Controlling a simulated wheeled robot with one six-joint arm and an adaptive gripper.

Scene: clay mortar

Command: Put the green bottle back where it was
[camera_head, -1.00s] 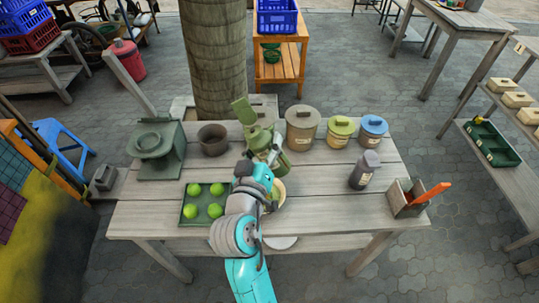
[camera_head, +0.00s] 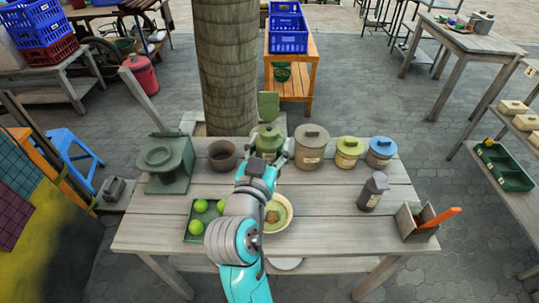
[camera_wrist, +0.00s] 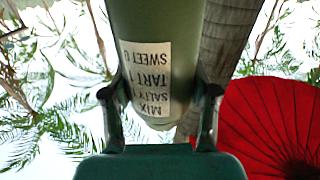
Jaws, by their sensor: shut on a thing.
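My gripper (camera_head: 265,160) is shut on the green bottle (camera_wrist: 150,25). In the wrist view its two fingers press the bottle's sides, beside a white label that reads upside down. In the head view the bottle (camera_head: 267,151) is partly hidden by my wrist, and its green shape overlaps the lidded green form behind it. I cannot tell whether its base touches the table. The bowl-shaped mortar (camera_head: 285,222) with green and brown contents stands nearer, right of my wrist and partly covered by it.
Lidded jars, tan (camera_head: 311,150), yellow-green (camera_head: 347,154) and blue (camera_head: 380,154), stand at the table's back. A dark bowl (camera_head: 222,158) and green stove (camera_head: 168,165) are left. A lime tray (camera_head: 190,233), purple bottle (camera_head: 372,193) and utensil box (camera_head: 410,226) stand nearer.

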